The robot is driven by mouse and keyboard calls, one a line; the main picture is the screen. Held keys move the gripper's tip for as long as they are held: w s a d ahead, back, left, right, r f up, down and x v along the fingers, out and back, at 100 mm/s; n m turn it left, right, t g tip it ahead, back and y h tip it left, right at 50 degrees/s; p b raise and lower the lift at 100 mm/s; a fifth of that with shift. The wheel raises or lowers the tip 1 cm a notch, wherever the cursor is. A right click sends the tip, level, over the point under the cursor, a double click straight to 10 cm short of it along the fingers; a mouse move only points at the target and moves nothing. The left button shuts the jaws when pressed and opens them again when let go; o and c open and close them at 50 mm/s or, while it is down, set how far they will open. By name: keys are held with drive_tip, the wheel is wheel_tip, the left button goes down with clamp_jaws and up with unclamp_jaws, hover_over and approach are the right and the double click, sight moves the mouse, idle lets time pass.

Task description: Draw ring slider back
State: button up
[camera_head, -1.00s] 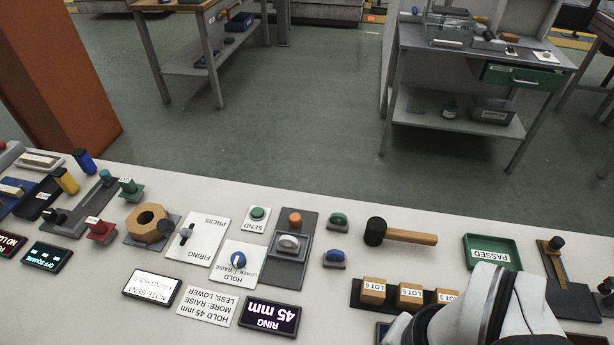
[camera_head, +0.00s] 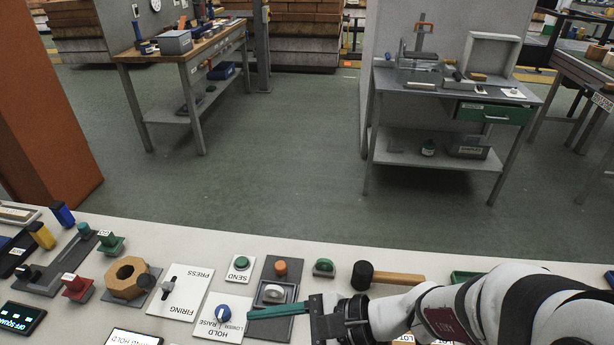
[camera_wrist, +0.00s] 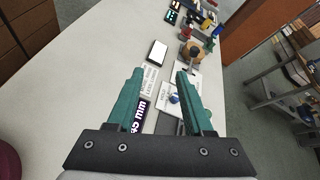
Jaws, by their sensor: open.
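I cannot tell for sure which part is called the ring slider. My gripper (camera_head: 262,310) comes in from the right, its green fingers over the near end of the plate, just nearer than the knob. In the wrist view the gripper (camera_wrist: 160,75) is open with nothing held between its fingers.
A blue knob (camera_head: 223,314) on the HOLD raise/lower card is close left of the fingertips. The FIRING slider card (camera_head: 182,292), a wooden ring (camera_head: 127,278) and green SEND button (camera_head: 241,263) are further left. A mallet (camera_head: 362,275) lies behind my arm.

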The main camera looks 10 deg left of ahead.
drive_tip(key=w+f+m+t+y, duration=0.1)
drive_tip(key=w+f+m+t, duration=0.3)
drive_tip(key=w+m, duration=0.3)
drive_tip(key=m+t+h, duration=0.4)
drive_tip(key=m+t, duration=0.2)
drive_tip(key=m, duration=0.1)
approach(281, 266)
drive_tip(key=x, duration=0.9)
drive_tip(key=shift+w+a+f, duration=0.25)
drive_tip(key=shift+w+a, duration=0.2)
drive_tip(key=shift+a, duration=0.05)
clamp_jaws()
